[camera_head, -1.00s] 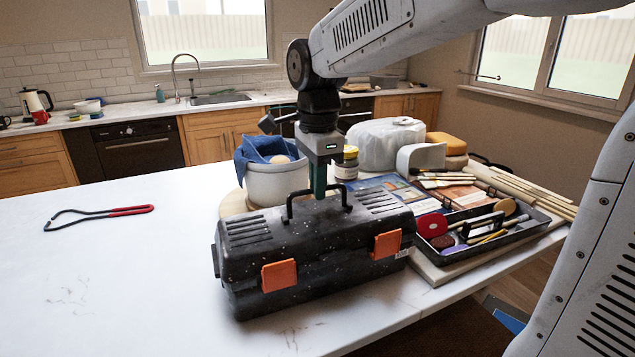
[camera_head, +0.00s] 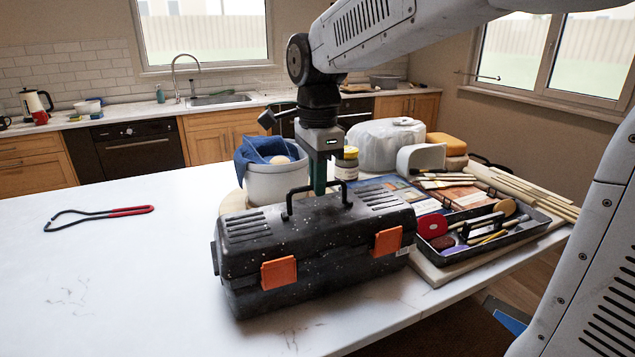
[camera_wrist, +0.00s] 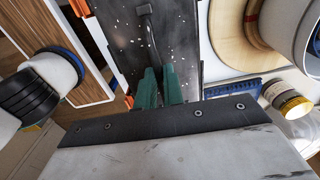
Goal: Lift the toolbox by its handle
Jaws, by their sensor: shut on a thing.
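The black toolbox (camera_head: 318,250) with orange latches stands on the white table, speckled with pale marks. Its raised black handle (camera_head: 290,203) arches over the lid. My gripper (camera_head: 319,188) points straight down at the handle's top bar, its green fingers shut on the bar. In the wrist view the green fingers (camera_wrist: 159,85) are close together over the dark handle (camera_wrist: 149,35), which runs along the lid (camera_wrist: 178,28). The exact contact is partly hidden by the fingers. The toolbox looks level, and I cannot tell any gap beneath it.
A white bucket (camera_head: 274,184) with a blue cloth and a jar (camera_head: 347,165) stand close behind the toolbox. A black tool tray (camera_head: 487,236) on a board lies to the right. A red-handled wire tool (camera_head: 130,211) lies at left.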

